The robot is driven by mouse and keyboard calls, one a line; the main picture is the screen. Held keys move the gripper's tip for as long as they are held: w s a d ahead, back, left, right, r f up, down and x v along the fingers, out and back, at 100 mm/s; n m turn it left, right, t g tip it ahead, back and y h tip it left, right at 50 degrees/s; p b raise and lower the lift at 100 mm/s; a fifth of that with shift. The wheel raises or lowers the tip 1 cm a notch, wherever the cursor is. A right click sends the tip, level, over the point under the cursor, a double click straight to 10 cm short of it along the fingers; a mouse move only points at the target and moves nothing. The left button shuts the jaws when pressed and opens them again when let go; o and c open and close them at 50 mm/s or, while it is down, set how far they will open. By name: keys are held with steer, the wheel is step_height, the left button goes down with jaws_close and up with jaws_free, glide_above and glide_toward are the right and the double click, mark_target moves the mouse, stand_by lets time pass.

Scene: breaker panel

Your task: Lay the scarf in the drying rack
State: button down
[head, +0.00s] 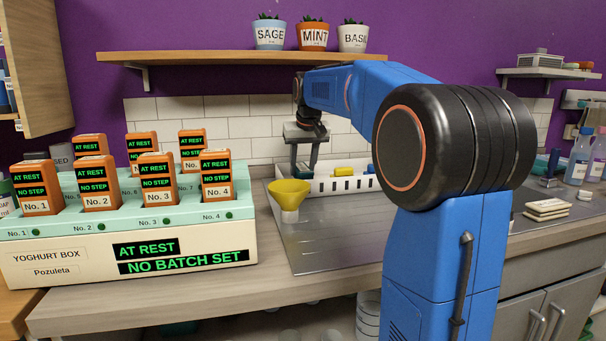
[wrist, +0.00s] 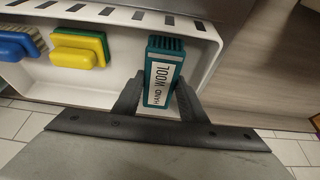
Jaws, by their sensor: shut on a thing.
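My gripper (head: 303,160) reaches down at the left end of a white slotted tray (head: 340,186) on the metal draining surface. In the wrist view, my gripper (wrist: 157,102) is shut on a teal block (wrist: 164,70) with a white label reading "HAND WOOL". The block stands between the fingers, inside or just above the right end of the tray in that view; I cannot tell whether it touches the floor of the tray. No scarf can be made out in either view, and nothing is clearly recognisable as a drying rack.
A yellow-green sponge (wrist: 80,48) and a blue-handled brush (wrist: 17,45) lie in the tray. A yellow funnel (head: 289,193) stands close in front of it. The yoghurt box (head: 130,255), with several orange blocks, stands left. Herb pots sit on a shelf (head: 215,57) above.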

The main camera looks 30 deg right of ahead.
steer(key=shift+f, duration=1.15)
steer(key=c, duration=1.1)
jaws_free()
steer(key=shift+f, duration=0.1)
steer(key=v, duration=1.1)
steer(key=shift+r, duration=0.3)
steer(key=shift+s+a+r, duration=0.1)
steer(key=shift+s+r, duration=0.1)
steer(key=shift+r, duration=0.15)
